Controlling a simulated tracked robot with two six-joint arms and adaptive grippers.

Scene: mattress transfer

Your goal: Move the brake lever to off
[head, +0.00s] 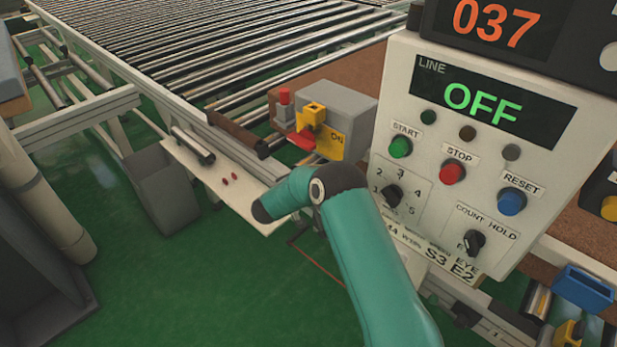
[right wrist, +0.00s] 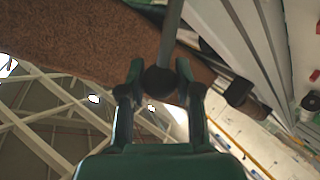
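In the right wrist view, a grey rod with a dark ball knob (right wrist: 159,81) stands between the fingers of my right gripper (right wrist: 160,72). It looks like the brake lever. The two fingers sit on either side of the knob and appear to press on it. No on or off mark for the lever can be read there. In the head view my teal right arm reaches in from the bottom, and its gripper and the lever are hidden. My left gripper is in neither view.
A white control panel (head: 400,105) with an OFF display stands at right. A roller conveyor (head: 230,60) runs behind. A white ledge (head: 205,178) lies left of my arm, above open green floor (head: 150,270).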

